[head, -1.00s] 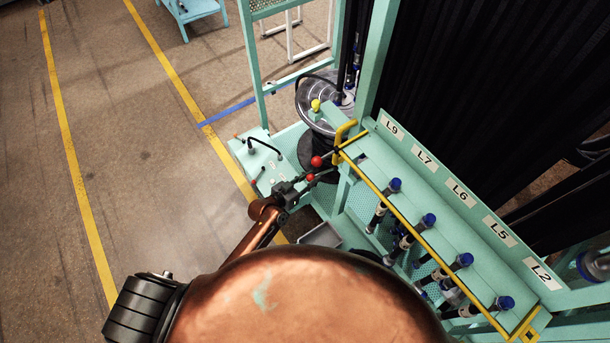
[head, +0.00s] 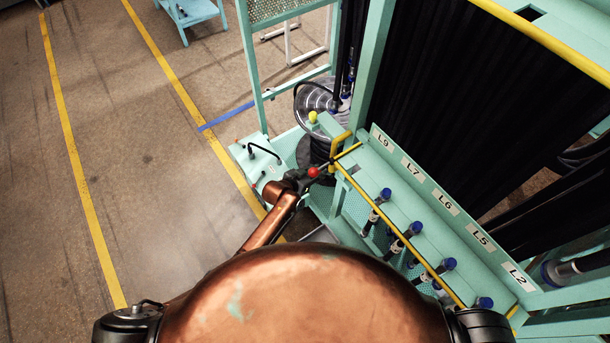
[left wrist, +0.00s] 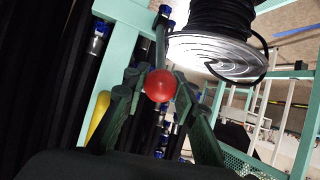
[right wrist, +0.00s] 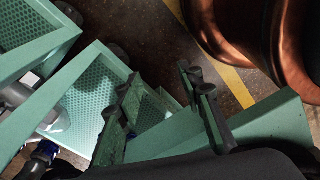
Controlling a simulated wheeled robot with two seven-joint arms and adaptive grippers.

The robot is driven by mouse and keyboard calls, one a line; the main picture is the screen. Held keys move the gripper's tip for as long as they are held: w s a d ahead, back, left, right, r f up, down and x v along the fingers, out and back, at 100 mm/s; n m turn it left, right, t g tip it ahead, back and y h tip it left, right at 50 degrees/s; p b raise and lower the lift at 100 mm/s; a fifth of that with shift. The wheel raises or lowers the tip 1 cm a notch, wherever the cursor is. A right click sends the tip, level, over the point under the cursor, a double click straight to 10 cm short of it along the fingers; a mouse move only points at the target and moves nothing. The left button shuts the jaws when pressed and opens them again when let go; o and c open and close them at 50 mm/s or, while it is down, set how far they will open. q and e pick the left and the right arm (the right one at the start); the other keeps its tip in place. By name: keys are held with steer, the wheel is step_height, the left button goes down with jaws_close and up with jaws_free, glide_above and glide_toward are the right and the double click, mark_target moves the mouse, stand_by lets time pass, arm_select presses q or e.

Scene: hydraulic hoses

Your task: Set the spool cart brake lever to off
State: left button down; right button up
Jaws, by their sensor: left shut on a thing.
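The brake lever's round red knob (head: 314,172) shows beside the spool cart (head: 256,163), below the hose spool (head: 314,98). My left gripper (head: 304,177) reaches it from the lower left and is shut on it. In the left wrist view the red knob (left wrist: 159,86) sits between the two fingers, with a grey rod rising behind it. The lever's base and any on or off marking are hidden or too small to read. My right gripper (right wrist: 168,98) shows only in the right wrist view, with its fingers apart and nothing between them.
A teal rack with a yellow rail (head: 395,228) and blue-capped hose ends stands just right of the knob, labelled L9 (head: 382,141) to L2. Black hoses (head: 465,115) hang behind it. The floor (head: 150,170) at left is clear. In the right wrist view, teal perforated trays (right wrist: 95,105) are close by.

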arm_select(q)
steer(key=shift+w+d+r, duration=0.55)
steer(key=shift+d+r, duration=0.2)
steer(key=shift+r, duration=0.1)
arm_select(e)
steer(key=shift+s, duration=0.45)
steer(key=shift+w+a, duration=0.1)
arm_select(q)
steer(key=c, duration=1.9)
jaws_free()
steer(key=shift+c, duration=0.2)
steer(key=o, duration=0.4)
steer(key=shift+s+a+f, duration=0.15)
steer(key=shift+c, duration=0.2)
steer(key=shift+f, duration=0.1)
arm_select(e)
steer(key=shift+w, duration=0.15)
